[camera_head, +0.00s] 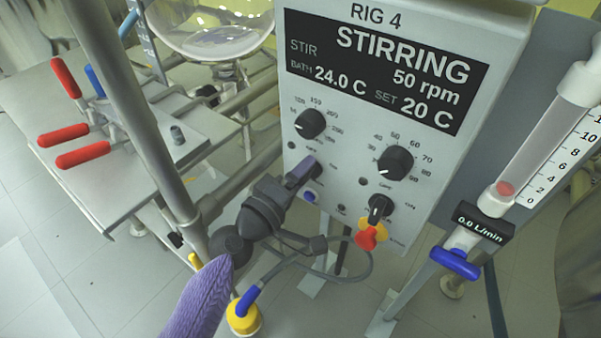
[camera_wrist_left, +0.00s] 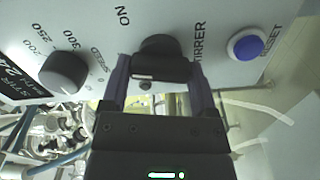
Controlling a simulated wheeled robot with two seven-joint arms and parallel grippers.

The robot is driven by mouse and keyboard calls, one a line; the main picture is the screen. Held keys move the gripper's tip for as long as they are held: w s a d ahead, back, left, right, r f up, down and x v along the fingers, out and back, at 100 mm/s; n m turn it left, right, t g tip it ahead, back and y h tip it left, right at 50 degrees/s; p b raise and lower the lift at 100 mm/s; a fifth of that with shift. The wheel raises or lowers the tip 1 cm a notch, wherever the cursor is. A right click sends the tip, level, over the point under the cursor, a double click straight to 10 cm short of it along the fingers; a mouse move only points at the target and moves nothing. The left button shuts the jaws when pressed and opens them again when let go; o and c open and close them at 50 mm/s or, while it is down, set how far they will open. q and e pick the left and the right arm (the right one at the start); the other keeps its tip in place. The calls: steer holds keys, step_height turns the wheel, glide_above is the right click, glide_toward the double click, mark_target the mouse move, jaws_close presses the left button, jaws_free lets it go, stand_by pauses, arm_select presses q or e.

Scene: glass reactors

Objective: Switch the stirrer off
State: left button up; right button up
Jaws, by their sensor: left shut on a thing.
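The grey control box of rig 4 (camera_head: 402,25) faces me in the head view. Its display (camera_head: 385,75) reads STIRRING, 50 rpm, bath 24.0 C, set 20 C. My left gripper (camera_head: 302,172) is at the lower left of the panel and covers the stirrer switch there. In the left wrist view the black stirrer switch (camera_wrist_left: 160,47) sits between the two fingers of the left gripper (camera_wrist_left: 158,72), which are shut on it. The labels ON and STIRRER show beside it. The switch's exact pointing is partly hidden. My right gripper is out of view.
The speed knob (camera_head: 310,123) is just above the left gripper; a blue reset button (camera_wrist_left: 246,44) is beside the switch. A flow meter (camera_head: 550,150) stands far right.

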arm_select(q)
steer(key=shift+f+n, duration=0.1)
steer(key=shift+n, duration=1.4)
steer(key=o, duration=1.1)
steer(key=v, duration=1)
